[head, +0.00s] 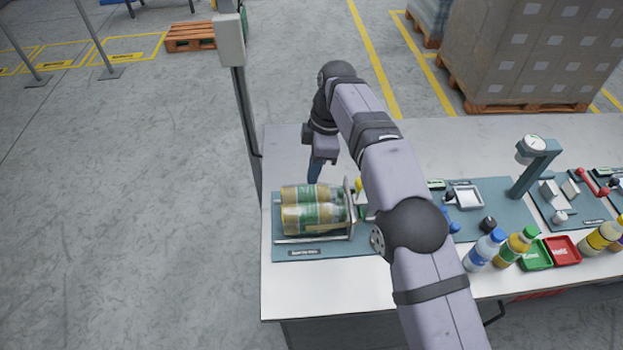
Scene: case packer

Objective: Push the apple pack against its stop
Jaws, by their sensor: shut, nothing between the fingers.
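The apple pack (312,216) is a wrapped group of bottles with green and tan labels, lying on its side on the teal mat (285,249) at the left of the table. A metal plate (351,208) stands upright at the pack's right end; it looks like the stop. I cannot tell whether pack and plate touch. My gripper (314,180) points down just behind the pack, on its far side, with blue fingertips. It is shut and empty. The pack's rear side partly hides the fingertips, so contact is unclear. My arm hides the area right of the plate.
Metal rails (312,239) run along the pack's near side. A gauge on a teal stand (533,160), several bottles, a green tray (537,256) and a red tray (563,251) stand to the right. A dark post (245,110) rises behind the table's left edge. The front left tabletop is clear.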

